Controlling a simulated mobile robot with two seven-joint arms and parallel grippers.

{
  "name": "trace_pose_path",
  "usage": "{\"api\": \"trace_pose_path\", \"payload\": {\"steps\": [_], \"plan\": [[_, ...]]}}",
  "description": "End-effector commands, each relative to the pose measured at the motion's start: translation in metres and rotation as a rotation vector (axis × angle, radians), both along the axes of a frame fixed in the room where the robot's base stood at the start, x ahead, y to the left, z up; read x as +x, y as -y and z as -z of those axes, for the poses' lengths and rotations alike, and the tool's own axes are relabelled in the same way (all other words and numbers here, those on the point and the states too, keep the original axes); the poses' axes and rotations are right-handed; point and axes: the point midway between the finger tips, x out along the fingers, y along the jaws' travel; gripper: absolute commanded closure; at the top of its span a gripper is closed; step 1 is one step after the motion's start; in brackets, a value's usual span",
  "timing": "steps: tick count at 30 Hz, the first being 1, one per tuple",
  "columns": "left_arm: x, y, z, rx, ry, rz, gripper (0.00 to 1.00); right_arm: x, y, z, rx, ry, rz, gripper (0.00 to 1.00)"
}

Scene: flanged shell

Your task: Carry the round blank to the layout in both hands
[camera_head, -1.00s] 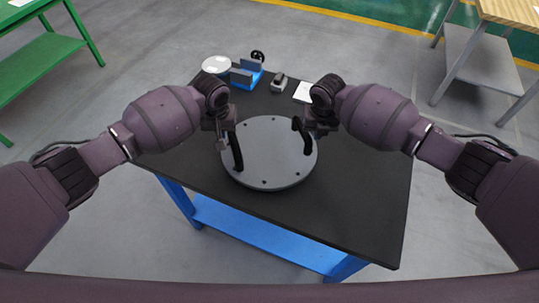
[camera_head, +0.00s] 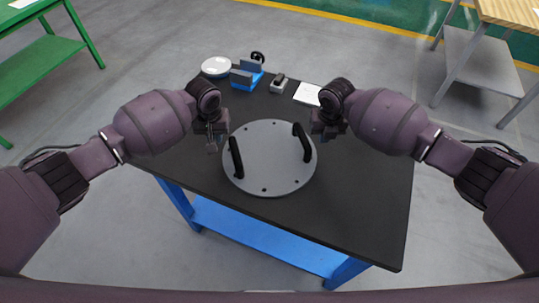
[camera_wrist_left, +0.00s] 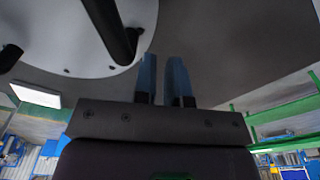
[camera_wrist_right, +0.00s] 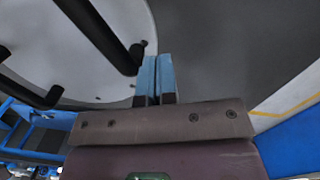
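The round blank (camera_head: 268,180) is a flat grey disc with small dark holes near its rim. It lies on the dark table top (camera_head: 365,200) and carries two upright black bar handles, a left handle (camera_head: 236,158) and a right handle (camera_head: 302,143). My left gripper (camera_head: 212,145) is off the disc's left side, apart from the left handle; its blue fingers (camera_wrist_left: 164,80) are parted and empty. My right gripper (camera_head: 326,133) is off the right side, apart from the right handle; its fingers (camera_wrist_right: 155,78) are together with nothing between them. I cannot identify layout markings under the disc.
At the table's back are a white round dish (camera_head: 216,66), a blue block-like fixture (camera_head: 246,76), a small grey-and-black item (camera_head: 279,83) and a white sheet (camera_head: 308,94). The table's front and right areas are bare. A green bench (camera_head: 45,70) and a wooden-topped table (camera_head: 510,12) stand farther off.

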Motion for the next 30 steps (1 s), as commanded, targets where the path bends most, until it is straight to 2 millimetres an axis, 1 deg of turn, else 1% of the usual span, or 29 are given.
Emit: {"api": "trace_pose_path", "payload": {"steps": [1, 2, 3, 8, 9, 13, 14, 23, 26, 29, 30], "plan": [[0.000, -0.003, 0.000, 0.001, 0.000, -0.001, 0.80, 0.000, 0.003, 0.000, -0.001, 0.000, 0.001, 1.00], [0.000, -0.004, 0.000, 0.001, 0.000, -0.001, 0.76, 0.000, 0.004, 0.001, -0.002, -0.001, 0.002, 1.00], [0.000, -0.004, 0.001, 0.002, -0.001, -0.001, 0.74, 0.000, 0.005, 0.001, -0.002, -0.001, 0.002, 1.00], [0.000, -0.005, 0.001, 0.004, -0.001, -0.002, 0.74, 0.000, 0.006, 0.001, -0.004, -0.002, 0.002, 1.00], [0.000, -0.005, 0.001, 0.004, -0.002, -0.002, 0.74, 0.000, 0.006, 0.001, -0.004, -0.002, 0.002, 0.97], [0.000, -0.006, 0.001, 0.005, -0.002, -0.003, 0.74, 0.000, 0.006, 0.002, -0.005, -0.002, 0.003, 0.77], [0.000, -0.006, 0.001, 0.005, -0.002, -0.003, 0.74, 0.000, 0.006, 0.002, -0.005, -0.003, 0.003, 0.74], [0.000, -0.006, 0.000, 0.006, -0.002, -0.004, 0.74, -0.001, 0.006, 0.002, -0.006, -0.003, 0.003, 0.74], [-0.001, -0.006, -0.007, 0.006, -0.002, -0.004, 0.74, -0.001, 0.007, 0.002, -0.006, -0.003, 0.003, 0.74], [-0.002, -0.006, -0.020, 0.006, 0.000, -0.003, 0.74, -0.001, 0.007, 0.002, -0.006, -0.003, 0.003, 0.74], [-0.002, -0.006, -0.028, 0.005, 0.001, -0.003, 0.74, -0.001, 0.007, 0.002, -0.006, -0.003, 0.003, 0.74]]}}
